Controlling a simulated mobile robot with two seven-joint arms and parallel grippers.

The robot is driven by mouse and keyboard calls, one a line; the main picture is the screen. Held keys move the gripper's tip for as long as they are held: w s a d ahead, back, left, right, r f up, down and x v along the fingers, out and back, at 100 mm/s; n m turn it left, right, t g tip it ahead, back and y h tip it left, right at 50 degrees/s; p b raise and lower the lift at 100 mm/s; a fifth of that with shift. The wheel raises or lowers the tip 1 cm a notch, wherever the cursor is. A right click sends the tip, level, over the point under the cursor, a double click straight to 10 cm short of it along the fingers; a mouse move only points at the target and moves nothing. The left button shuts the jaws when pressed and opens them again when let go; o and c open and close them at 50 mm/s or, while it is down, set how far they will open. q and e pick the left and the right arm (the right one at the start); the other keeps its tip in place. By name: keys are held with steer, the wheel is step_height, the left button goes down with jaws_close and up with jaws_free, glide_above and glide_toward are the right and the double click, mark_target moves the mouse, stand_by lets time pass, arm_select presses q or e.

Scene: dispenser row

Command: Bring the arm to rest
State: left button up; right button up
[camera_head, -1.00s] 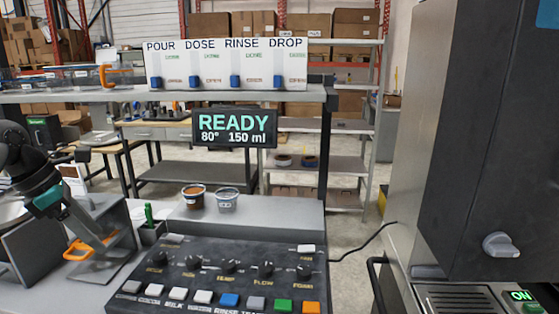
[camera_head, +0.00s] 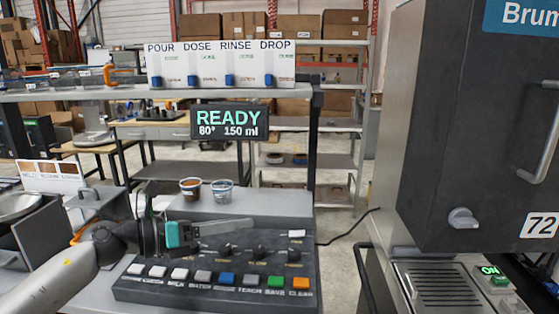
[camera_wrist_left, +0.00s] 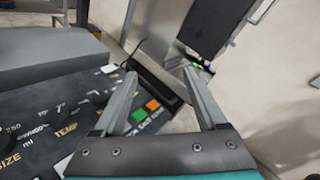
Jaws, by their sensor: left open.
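My left arm comes in from the lower left of the head view. My left gripper (camera_head: 240,226), with a teal body, is open above the control panel (camera_head: 150,287), pointing right. It hides part of the panel's knob row. In the left wrist view the two grey fingers (camera_wrist_left: 160,78) stand apart with nothing between them. Beyond them are the panel's green button (camera_wrist_left: 152,105) and orange button (camera_wrist_left: 139,115). My right gripper is in neither view.
Two small cups (camera_head: 191,188) (camera_head: 222,191) stand on the grey ledge behind the panel. The display (camera_head: 229,122) reads READY. A dark machine (camera_head: 465,120) stands close at right, its switch (camera_head: 490,270) showing ON. A sample card (camera_head: 50,176) and scale pan (camera_head: 18,205) are at left.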

arm_select(q)
steer(key=s+a+f+n+t+y, duration=0.25)
steer(key=f+n+y, duration=0.25)
steer(key=n, duration=0.6)
steer(key=s+a+f+n+t+y, duration=0.1)
steer(key=s+a+f+n+y, duration=0.3)
steer(key=n, duration=0.8)
steer(key=s+a+f+n+t+y, duration=0.25)
steer(key=f+n+y, duration=0.35)
steer(key=n, duration=0.5)
steer(key=s+d+f+n+g+h, duration=0.1)
steer(key=s+f+n+g, duration=0.35)
steer(key=s, duration=0.75)
steer(key=s+d+f+n+g, duration=0.1)
steer(key=s+f+n+g, duration=0.1)
steer(key=s+f+g, duration=0.7)
steer(key=s+f+t, duration=0.2)
steer(key=s+f, duration=0.1)
steer(key=f, duration=1.6)
steer(key=s+a+f+g, duration=0.1)
steer(key=s+a+f, duration=0.1)
steer(key=s+f, duration=1.2)
steer(key=shift+s+a+f+g, duration=0.2)
steer(key=shift+s+a+g, duration=0.15)
steer(key=shift+s, duration=0.7)
